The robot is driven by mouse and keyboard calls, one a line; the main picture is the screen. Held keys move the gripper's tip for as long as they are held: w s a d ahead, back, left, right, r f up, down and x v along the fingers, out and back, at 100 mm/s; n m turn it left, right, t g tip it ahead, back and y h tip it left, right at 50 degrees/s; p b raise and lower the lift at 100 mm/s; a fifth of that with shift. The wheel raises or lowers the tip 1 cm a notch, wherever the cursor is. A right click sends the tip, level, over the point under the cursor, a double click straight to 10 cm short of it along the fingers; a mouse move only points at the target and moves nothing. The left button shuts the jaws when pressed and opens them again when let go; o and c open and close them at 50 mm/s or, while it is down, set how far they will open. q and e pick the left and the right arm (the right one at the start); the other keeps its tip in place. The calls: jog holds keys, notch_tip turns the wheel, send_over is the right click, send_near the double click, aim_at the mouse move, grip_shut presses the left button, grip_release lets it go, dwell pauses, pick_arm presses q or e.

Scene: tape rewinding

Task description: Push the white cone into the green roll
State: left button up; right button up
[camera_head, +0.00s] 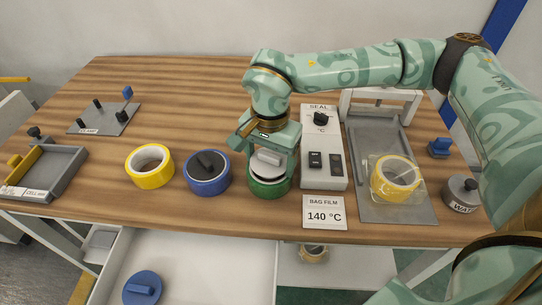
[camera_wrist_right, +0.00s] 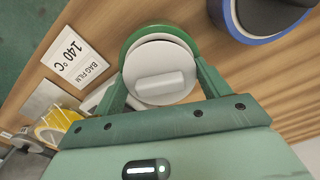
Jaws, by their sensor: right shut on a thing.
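The green roll (camera_head: 270,189) stands on the wooden table in the head view, right of the blue roll. Its rim (camera_wrist_right: 131,43) shows behind the white cone in the wrist view. The white cone (camera_wrist_right: 160,70) has a round face with a raised grip bar; it also shows over the roll in the head view (camera_head: 267,158). My right gripper (camera_head: 268,164) points down over the roll, its fingers on either side of the cone (camera_wrist_right: 163,82). It is shut on the cone. The roll's opening is hidden, so how deep the cone sits cannot be told. My left gripper is out of view.
The blue roll (camera_head: 207,186) with a dark core stands close on the left, the yellow roll (camera_head: 150,179) beyond it. A sealer (camera_head: 323,173) stands close on the right. A sign (camera_head: 324,226) lies in front, and a bagged yellow roll (camera_head: 397,181) rests on a grey tray (camera_head: 365,209).

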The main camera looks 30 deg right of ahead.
aim_at(270, 154)
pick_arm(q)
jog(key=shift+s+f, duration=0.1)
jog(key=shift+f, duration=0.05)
pick_arm(e)
jog(key=shift+s+f, duration=0.35)
jog(key=shift+f, duration=0.45)
jog(key=o, duration=1)
jog(key=shift+a, duration=0.1)
jog(key=shift+o, duration=0.2)
jog(key=shift+w+a+f, duration=0.1)
jog(key=shift+w, duration=0.05)
jog(key=r+p, duration=0.2)
jog(key=r, duration=0.1)
jog(key=shift+w+d+r+p, duration=0.1)
jog(key=shift+d+p, duration=0.1)
jog(key=shift+p, duration=0.1)
notch_tip(270, 154, up, 4)
jog(key=p, duration=0.3)
jog(key=shift+r+p, duration=0.25)
jog(key=shift+p, duration=0.1)
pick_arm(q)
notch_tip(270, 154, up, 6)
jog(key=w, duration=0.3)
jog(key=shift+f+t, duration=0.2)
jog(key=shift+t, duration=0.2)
pick_arm(e)
jog(key=shift+f, duration=0.1)
jog(key=shift+w, duration=0.15)
